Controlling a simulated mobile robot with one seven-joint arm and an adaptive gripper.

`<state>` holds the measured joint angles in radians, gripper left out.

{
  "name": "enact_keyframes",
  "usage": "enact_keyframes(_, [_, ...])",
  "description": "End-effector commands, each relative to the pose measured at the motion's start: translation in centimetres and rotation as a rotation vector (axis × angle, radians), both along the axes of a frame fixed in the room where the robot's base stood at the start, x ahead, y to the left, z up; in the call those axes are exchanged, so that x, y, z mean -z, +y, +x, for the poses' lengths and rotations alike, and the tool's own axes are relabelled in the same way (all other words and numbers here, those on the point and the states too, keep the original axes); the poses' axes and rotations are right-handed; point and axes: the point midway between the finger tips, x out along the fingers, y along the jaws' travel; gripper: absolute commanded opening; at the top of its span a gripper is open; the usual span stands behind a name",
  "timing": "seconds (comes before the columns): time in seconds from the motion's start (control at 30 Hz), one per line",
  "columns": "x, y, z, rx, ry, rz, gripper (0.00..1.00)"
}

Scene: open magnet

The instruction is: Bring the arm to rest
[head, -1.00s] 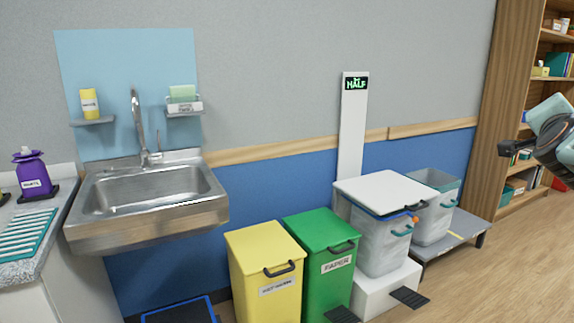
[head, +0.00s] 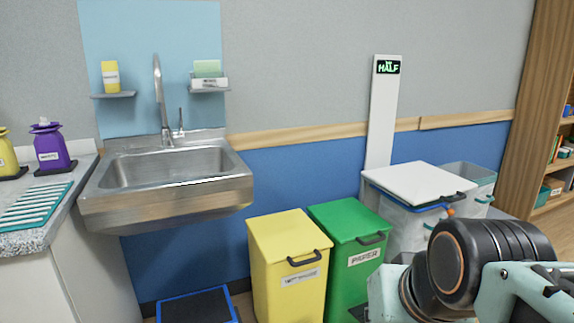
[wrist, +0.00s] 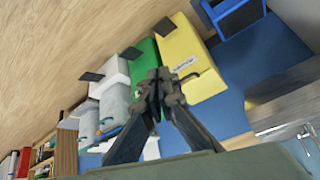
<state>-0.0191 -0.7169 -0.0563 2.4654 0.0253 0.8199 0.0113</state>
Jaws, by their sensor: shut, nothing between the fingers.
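My gripper (wrist: 158,76) shows in the wrist view with its two dark fingers closed together at the tips, nothing between them. Behind it in that view are the bins and the wall, seen at a steep tilt. In the head view my arm fills the lower right, with a dark joint and pale green links in front of the white-lidded container (head: 415,184). The gripper itself cannot be made out in the head view.
A yellow bin (head: 288,250) and a green bin (head: 348,235) stand against the blue wall. A steel sink (head: 165,185) is at left, above a blue-edged step (head: 197,306). A wooden shelf (head: 530,120) is at right.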

Motion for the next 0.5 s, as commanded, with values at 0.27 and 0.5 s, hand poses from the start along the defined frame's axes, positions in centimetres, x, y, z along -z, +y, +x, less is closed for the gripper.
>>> enact_keyframes(0.27, [-3.5, 0.3, -3.0, -0.042, 0.084, -0.07, 0.0])
enact_keyframes(0.5, [-9.8, 0.3, -2.9, -0.04, 0.082, -0.068, 0.0])
